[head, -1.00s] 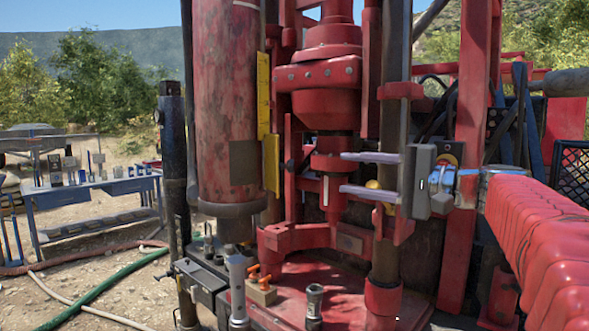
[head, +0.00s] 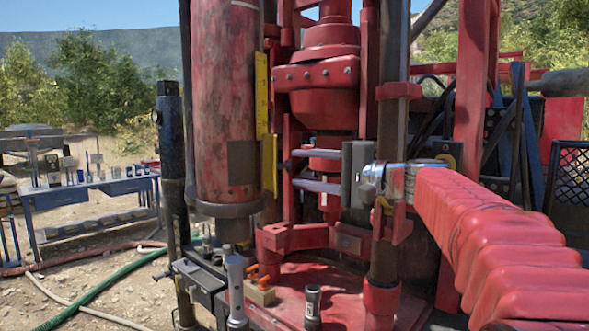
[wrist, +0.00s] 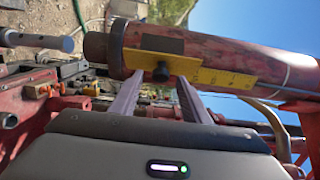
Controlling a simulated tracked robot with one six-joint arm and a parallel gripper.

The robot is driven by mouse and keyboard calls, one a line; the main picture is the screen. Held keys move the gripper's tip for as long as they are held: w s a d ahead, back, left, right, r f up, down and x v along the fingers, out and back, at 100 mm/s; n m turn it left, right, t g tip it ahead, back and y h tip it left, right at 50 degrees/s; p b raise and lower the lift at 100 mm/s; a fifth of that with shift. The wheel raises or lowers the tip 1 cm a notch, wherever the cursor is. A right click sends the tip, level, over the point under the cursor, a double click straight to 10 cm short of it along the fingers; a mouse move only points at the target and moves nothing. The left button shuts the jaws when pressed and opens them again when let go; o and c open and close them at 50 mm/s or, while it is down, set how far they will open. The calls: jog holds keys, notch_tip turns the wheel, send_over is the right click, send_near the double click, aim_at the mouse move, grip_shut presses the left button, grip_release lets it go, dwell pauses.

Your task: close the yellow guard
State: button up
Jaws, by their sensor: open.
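The yellow guard (head: 262,95) stands along the right side of the big red cylinder (head: 225,100), seen nearly edge-on in the head view. Its lower part (head: 270,165) hangs below a break in the yellow. In the wrist view the yellow guard (wrist: 215,76) is a flat plate with ruler-like marks. A black knob (wrist: 161,73) sticks out of it. My gripper (head: 293,169) is open and empty, just right of the guard's lower part. In the wrist view my gripper (wrist: 160,85) has its fingertips on either side of the knob; I cannot tell whether they touch anything.
A red drill head (head: 318,90) stands behind my fingers, and a dark vertical post (head: 388,240) stands close to my wrist. Below are a red deck (head: 345,290), a wooden block with orange pieces (head: 262,293) and upright grey tools. A blue bench (head: 95,190) is far left.

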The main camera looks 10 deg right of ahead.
jog(key=shift+x, duration=1.25)
jog(key=shift+c, duration=0.4)
grip_shut()
jog(key=shift+f, duration=0.1)
